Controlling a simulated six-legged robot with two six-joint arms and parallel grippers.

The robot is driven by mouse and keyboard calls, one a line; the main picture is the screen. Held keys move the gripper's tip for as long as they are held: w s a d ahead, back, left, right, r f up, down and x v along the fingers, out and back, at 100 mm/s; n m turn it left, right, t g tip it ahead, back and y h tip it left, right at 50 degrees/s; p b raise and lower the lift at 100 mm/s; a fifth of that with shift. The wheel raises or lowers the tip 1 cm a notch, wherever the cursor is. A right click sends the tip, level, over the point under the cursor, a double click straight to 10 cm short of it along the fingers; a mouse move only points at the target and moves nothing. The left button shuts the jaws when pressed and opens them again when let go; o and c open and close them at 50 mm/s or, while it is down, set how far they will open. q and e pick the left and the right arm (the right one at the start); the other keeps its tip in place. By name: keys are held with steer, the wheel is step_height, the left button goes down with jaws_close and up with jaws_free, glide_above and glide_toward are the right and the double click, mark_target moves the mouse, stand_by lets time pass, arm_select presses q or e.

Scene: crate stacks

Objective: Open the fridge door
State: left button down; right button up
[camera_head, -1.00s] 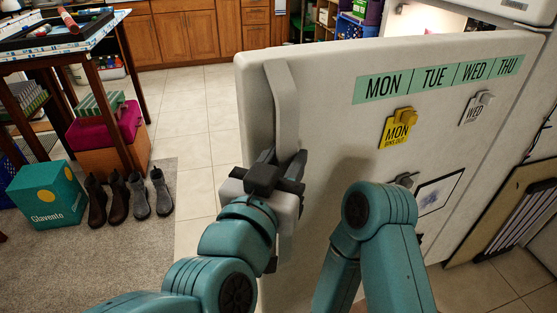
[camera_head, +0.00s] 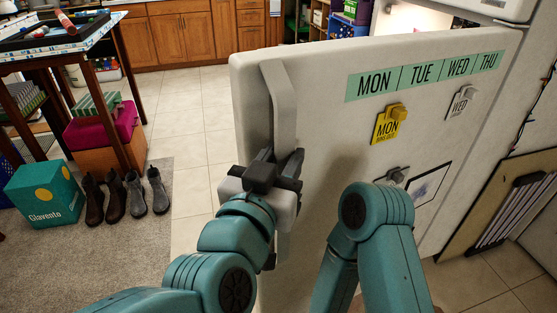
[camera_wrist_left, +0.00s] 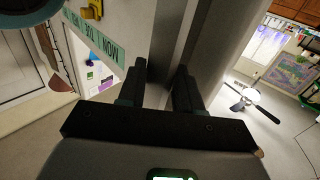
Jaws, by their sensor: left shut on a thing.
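The white fridge door (camera_head: 300,150) stands swung open toward me in the head view, with a strip of weekday labels and magnets on its face. Its long upright handle (camera_head: 283,100) runs along the door's left edge. My left gripper (camera_head: 277,165) is shut on the handle at about its middle. In the left wrist view, the gripper fingers (camera_wrist_left: 157,88) sit on either side of the grey handle (camera_wrist_left: 172,40). The lit fridge interior (camera_head: 410,18) shows behind the door's top edge. My right arm bends in front of the door's lower part; its gripper is not visible.
A teal box (camera_head: 45,194) and several shoes (camera_head: 125,196) stand on the grey rug at left, near a table (camera_head: 60,50) with items. Tiled floor (camera_head: 195,130) is clear left of the door. A framed board (camera_head: 505,205) leans at the right.

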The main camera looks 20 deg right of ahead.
arm_select(q)
steer(key=shift+s+d+r, duration=0.1)
steer(key=shift+s+d, duration=0.1)
steer(key=shift+d, duration=0.1)
steer(key=c, duration=1.1)
jaws_free()
steer(key=o, duration=0.3)
steer(key=shift+d, duration=0.3)
steer(key=shift+w+a, duration=0.1)
steer(key=shift+w, duration=0.05)
steer(key=shift+a, duration=0.1)
